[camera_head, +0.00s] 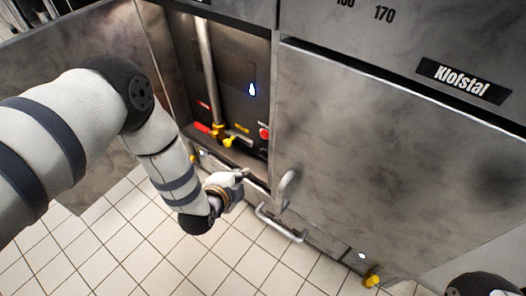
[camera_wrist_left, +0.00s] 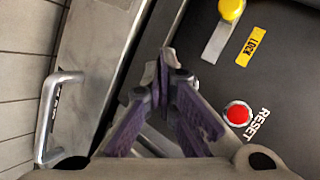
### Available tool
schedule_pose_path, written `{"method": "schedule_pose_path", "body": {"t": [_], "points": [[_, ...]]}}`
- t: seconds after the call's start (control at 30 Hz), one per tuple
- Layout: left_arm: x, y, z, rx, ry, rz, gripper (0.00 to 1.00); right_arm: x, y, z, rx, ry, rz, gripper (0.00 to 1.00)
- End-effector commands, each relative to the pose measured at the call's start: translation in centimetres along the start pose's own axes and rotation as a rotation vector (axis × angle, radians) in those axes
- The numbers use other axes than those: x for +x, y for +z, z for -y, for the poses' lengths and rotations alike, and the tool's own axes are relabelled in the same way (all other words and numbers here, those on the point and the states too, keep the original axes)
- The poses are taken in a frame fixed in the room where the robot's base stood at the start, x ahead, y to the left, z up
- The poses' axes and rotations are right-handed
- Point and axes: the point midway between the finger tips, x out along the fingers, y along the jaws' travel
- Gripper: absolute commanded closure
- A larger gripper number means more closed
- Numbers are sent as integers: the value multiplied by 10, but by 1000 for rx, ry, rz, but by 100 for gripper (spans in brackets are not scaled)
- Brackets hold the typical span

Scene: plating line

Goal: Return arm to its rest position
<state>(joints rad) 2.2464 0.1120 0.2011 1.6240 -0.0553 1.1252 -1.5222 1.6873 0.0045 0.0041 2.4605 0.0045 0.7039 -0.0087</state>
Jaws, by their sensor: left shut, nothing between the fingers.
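My left arm comes in from the left in the head view. Its gripper (camera_head: 240,174) is in front of the lower part of an open steel cabinet bay (camera_head: 235,75). In the left wrist view the gripper (camera_wrist_left: 168,66) has its fingertips together with nothing between them. A red RESET button (camera_wrist_left: 238,113) and a yellow-knobbed lever (camera_wrist_left: 231,10) beside a LOCK label (camera_wrist_left: 250,46) are on the dark panel to its right. The fingers appear apart from both. My right gripper is out of view.
A steel door (camera_head: 75,85) stands open at the left behind my arm. A closed steel front (camera_head: 390,150) with a Klofstal label (camera_head: 463,81) fills the right. A bar handle (camera_head: 280,224) juts out low down. The tiled floor (camera_head: 130,245) is clear at lower left.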

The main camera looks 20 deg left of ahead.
Motion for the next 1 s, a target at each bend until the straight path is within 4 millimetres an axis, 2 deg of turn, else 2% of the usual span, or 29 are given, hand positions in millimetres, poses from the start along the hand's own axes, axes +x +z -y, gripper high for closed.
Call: {"method": "schedule_pose_path", "body": {"t": [0.43,0.47,0.57,0.6,0.67,0.7,0.77,0.8,0.87,0.9,0.97,1.0], "points": [[0,0,-1,0,0,0,100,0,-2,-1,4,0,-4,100],[-1,1,-5,-6,10,1,100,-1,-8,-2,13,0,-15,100],[-24,11,-59,-101,144,29,100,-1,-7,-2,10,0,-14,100],[-42,17,-91,-163,224,53,100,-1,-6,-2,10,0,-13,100],[-75,28,-141,-266,356,107,100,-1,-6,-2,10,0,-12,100],[-100,34,-172,-335,444,153,100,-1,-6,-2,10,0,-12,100],[-143,44,-214,-435,567,235,100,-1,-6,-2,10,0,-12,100],[-174,50,-239,-499,646,299,100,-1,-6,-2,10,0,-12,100],[-224,60,-272,-592,759,410,100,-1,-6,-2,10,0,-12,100],[-259,65,-291,-650,828,494,100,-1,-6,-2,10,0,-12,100],[-315,72,-313,-731,924,633,100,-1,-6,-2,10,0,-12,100],[-353,77,-323,-780,980,736,100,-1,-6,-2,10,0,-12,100]]}}
